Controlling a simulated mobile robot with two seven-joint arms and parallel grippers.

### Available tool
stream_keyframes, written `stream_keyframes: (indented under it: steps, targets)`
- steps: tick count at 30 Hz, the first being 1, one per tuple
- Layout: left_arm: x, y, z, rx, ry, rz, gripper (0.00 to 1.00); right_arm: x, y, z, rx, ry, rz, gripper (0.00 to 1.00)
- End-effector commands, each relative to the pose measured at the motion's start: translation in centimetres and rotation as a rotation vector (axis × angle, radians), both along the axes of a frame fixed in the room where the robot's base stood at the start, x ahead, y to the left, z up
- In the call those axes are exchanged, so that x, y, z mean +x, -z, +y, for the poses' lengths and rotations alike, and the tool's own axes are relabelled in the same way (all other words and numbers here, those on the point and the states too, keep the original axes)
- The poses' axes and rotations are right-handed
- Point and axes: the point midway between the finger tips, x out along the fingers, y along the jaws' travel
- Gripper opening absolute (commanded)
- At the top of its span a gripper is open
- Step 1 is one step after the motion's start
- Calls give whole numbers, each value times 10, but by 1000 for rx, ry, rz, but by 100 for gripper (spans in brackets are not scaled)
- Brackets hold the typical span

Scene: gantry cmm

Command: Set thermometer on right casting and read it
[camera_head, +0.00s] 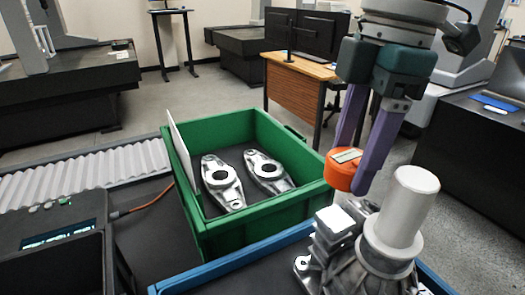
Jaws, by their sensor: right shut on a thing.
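My right gripper (362,178) comes down from the top right, its two purple fingers shut on an orange thermometer (338,172) with a small pale display. The gripper holds the thermometer in the air, above and just left of a grey casting with a pale cylinder (405,210) standing on it. In the picture the thermometer appears over the right rim of the green crate. Two silvery castings lie in the green crate (258,221): a left casting (222,183) and a right casting (268,172), side by side and apart. My left gripper is not in view.
A blue-rimmed tray (190,283) stands at the front, with the grey casting at its right. A white panel (184,150) rises at the crate's left side. A dark device with a lit display (58,237) stands at the left. A wooden desk with monitors (297,85) is behind.

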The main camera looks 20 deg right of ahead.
Motion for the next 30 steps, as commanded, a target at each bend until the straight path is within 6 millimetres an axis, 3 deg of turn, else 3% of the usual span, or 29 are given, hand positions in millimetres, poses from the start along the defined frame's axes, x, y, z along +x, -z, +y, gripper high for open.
stream_keyframes:
  steps: [14, 26, 27, 30]
  targets:
    - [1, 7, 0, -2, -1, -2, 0, 0, 61, 0, 0, -1, 1, 0]
    - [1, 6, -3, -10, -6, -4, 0, 0, 67, 0, 1, -1, 0, 0]
    - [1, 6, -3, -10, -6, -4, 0, 0, 67, 0, 1, -1, 0, 68]
    - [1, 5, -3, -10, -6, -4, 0, 0, 67, 0, 1, -2, -1, 79]
